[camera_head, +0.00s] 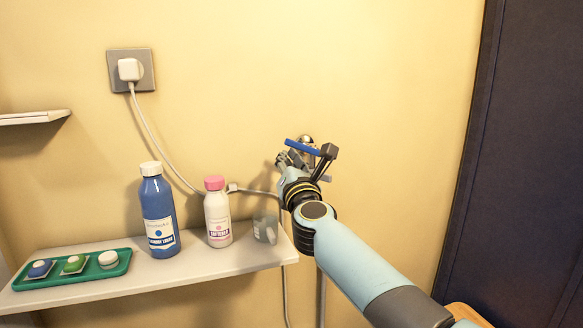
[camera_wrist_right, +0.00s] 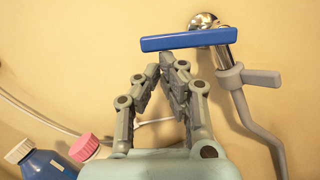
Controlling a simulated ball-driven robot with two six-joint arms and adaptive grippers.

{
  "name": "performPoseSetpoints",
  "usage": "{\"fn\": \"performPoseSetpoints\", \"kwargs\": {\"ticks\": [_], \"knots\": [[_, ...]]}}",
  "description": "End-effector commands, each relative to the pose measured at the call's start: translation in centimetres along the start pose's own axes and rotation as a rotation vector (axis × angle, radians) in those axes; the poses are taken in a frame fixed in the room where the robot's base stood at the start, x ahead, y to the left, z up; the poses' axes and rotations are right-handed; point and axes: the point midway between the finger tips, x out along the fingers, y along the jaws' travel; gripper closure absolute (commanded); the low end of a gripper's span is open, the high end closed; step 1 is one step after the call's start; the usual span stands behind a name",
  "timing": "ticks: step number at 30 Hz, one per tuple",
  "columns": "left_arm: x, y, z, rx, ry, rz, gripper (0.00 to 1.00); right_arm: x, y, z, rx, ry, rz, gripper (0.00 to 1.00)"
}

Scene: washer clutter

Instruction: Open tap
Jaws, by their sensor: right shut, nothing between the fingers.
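The tap (camera_wrist_right: 211,22) is on the yellow wall, with a shiny metal body and a long blue lever handle (camera_wrist_right: 185,40) that lies roughly crosswise in the right wrist view. In the head view the blue handle (camera_head: 302,147) shows just above my right gripper (camera_head: 285,160). My right gripper (camera_wrist_right: 167,62) is shut and empty, its fingertips just below the handle's middle in the wrist view. I cannot tell whether they touch it. A grey hose (camera_wrist_right: 252,118) with a side lever (camera_wrist_right: 261,78) runs down from the tap. My left gripper is out of view.
A white shelf (camera_head: 200,264) to the left holds a blue bottle (camera_head: 159,215), a pink-capped bottle (camera_head: 217,215), a clear cup (camera_head: 265,228) and a green tray (camera_head: 108,275). A white cable hangs from the plug (camera_head: 130,69). A dark panel (camera_head: 525,150) stands right.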

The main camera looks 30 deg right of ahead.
Motion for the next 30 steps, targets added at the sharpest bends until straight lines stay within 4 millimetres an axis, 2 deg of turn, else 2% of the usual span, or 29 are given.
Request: {"fn": "performPoseSetpoints", "kwargs": {"ticks": [13,27,30], "knots": [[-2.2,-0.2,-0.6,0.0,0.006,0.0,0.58,0.8,1.3,3.3,0.413,-0.002,-0.102,1.0],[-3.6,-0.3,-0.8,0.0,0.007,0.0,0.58,1.6,0.8,6.4,0.826,-0.002,-0.205,1.0],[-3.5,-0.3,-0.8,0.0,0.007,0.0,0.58,1.6,0.7,6.4,0.836,0.0,-0.209,1.0]]}}
